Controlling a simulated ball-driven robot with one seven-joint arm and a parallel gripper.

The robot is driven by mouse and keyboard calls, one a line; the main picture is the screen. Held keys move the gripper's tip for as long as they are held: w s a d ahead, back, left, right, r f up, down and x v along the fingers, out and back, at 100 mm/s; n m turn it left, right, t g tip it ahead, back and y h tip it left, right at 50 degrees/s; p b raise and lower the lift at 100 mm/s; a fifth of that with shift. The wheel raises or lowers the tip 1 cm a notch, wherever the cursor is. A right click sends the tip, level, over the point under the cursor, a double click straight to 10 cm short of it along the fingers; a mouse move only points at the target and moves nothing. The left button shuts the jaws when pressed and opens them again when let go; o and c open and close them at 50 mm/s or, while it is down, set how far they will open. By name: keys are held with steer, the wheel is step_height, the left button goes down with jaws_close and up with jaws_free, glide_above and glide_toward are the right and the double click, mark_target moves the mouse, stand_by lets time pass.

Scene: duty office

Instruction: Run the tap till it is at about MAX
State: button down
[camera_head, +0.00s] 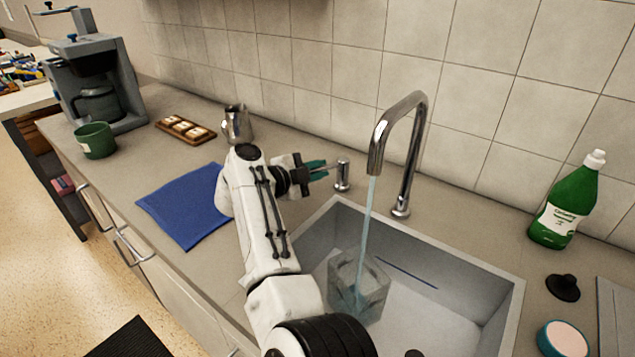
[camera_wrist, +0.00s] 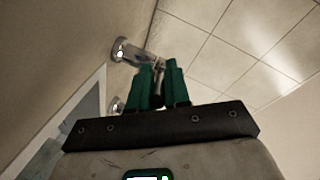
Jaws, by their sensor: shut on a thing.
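The chrome tap (camera_head: 412,150) stands behind the sink (camera_head: 480,285). A stream of water (camera_head: 367,220) falls from its spout into a clear square container (camera_head: 360,288) on the sink floor. The water level and any MAX mark on the container are too unclear to tell. A short chrome tap control (camera_head: 342,174) stands left of the spout; it also shows in the wrist view (camera_wrist: 128,51). My gripper (camera_head: 322,169), with green fingertips, is at this control. In the wrist view its fingers (camera_wrist: 159,75) are shut on the control's lever, which they partly hide.
A green detergent bottle (camera_head: 566,205), a black stopper (camera_head: 563,287) and a teal-and-pink round item (camera_head: 563,340) are right of the sink. A blue cloth (camera_head: 182,208), a metal jug (camera_head: 236,124), a wooden tray (camera_head: 172,122), a green mug (camera_head: 95,140) and a coffee machine (camera_head: 120,90) are left.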

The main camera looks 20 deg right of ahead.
steer(key=shift+f, duration=0.1)
stand_by(0.3)
steer(key=c, duration=1.2)
jaws_free()
steer(key=shift+o, duration=0.2)
steer(key=shift+a, duration=0.1)
steer(key=v, duration=1)
steer(key=shift+s+a, duration=0.1)
steer(key=shift+a, duration=0.25)
